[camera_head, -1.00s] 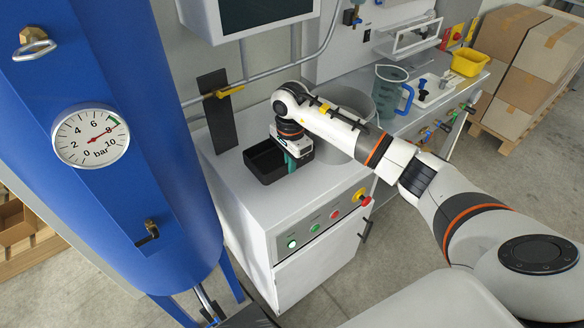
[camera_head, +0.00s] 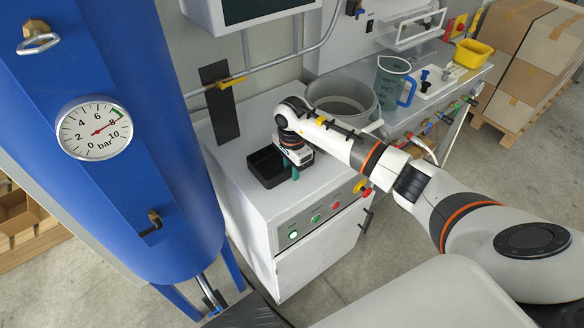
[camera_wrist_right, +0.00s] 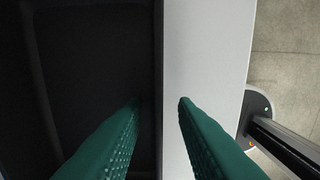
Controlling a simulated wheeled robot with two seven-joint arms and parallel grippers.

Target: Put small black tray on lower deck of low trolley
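The small black tray (camera_head: 262,166) sits empty on the white cabinet top, left of the grey round tub. It fills the left of the right wrist view (camera_wrist_right: 75,70). My right gripper (camera_head: 294,170) is at the tray's right side, pointing down. In the right wrist view its two green fingers (camera_wrist_right: 160,103) are apart, one inside the tray and one outside, with the tray wall between them. A gap shows on both sides of the wall. My left gripper is out of view. I cannot make out the low trolley.
The white cabinet (camera_head: 322,262) has buttons on its front. A blue tank with a gauge (camera_head: 94,128) stands close on the left. The grey tub (camera_head: 345,90), a clear jug (camera_head: 388,85) and a yellow bin (camera_head: 473,53) stand to the right. Open floor lies in front.

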